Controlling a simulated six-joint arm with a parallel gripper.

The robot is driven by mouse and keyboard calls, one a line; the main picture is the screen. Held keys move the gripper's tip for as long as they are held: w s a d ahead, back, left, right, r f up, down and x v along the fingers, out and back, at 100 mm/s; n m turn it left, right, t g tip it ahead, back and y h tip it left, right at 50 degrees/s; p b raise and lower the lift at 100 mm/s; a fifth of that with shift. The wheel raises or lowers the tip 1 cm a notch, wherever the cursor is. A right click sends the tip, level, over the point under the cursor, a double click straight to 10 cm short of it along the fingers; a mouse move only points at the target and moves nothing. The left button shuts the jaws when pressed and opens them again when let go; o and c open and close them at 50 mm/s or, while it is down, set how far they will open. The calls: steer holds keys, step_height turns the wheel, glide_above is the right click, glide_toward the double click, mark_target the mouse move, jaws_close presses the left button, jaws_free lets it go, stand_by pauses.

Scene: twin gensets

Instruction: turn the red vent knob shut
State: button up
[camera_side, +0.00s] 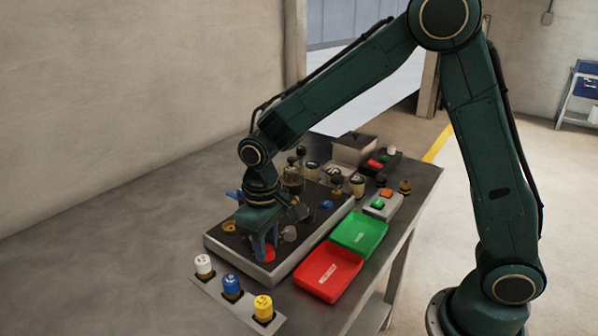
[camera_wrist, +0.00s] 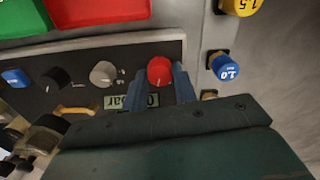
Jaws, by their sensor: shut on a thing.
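The red vent knob (camera_wrist: 159,71) sits near the end of the dark panel, between the two blue fingers of my gripper (camera_wrist: 160,86) in the wrist view. The gripper is shut on it. In the side view my gripper (camera_side: 264,250) points straight down at the panel's near end, and a red part of the knob (camera_side: 268,254) shows between and below the fingers. A small display (camera_wrist: 142,101) reading "bar" lies beside the knob, partly covered by the gripper. The mark on the knob is too small to read for its angle.
A grey knob (camera_wrist: 103,74), a black knob (camera_wrist: 56,79) and a blue button (camera_wrist: 15,77) line the same panel. A red tray (camera_side: 327,271) and a green tray (camera_side: 360,234) lie alongside. White (camera_side: 204,266), blue (camera_side: 232,287) and yellow (camera_side: 263,308) capped parts stand near the front.

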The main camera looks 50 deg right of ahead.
mark_target(267, 248)
steer(key=m, duration=0.5)
steer(key=shift+m, duration=0.3)
steer(key=m, duration=0.5)
stand_by(0.4)
steer(key=o, duration=1)
steer(key=shift+c, duration=0.2)
step_height(267, 248, up, 14)
